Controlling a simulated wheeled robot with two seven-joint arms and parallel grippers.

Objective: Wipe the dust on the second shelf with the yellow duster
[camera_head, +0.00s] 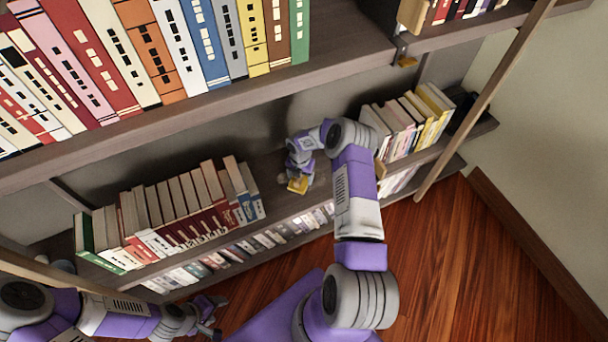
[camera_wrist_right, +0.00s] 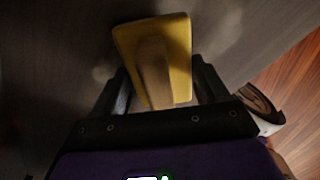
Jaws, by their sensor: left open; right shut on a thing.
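The yellow duster (camera_head: 298,186) is at the second shelf (camera_head: 270,188), in the gap between two rows of books. My right gripper (camera_head: 299,172) is shut on it; the wrist view shows the duster (camera_wrist_right: 178,40) with its handle between the fingers of my right gripper (camera_wrist_right: 157,85). The duster is close to the dark board; whether it touches cannot be told. Pale patches (camera_wrist_right: 232,20) on the board beside it look like dust. My left gripper (camera_head: 212,314) is open and empty at the lower left, away from the shelf.
A row of books (camera_head: 175,210) stands left of the gap, another (camera_head: 405,122) to the right. The upper shelf (camera_head: 250,95) with large books overhangs. More books (camera_head: 265,238) fill the shelf below. A wooden post (camera_head: 490,95) rises at right; the wooden floor (camera_head: 460,260) is clear.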

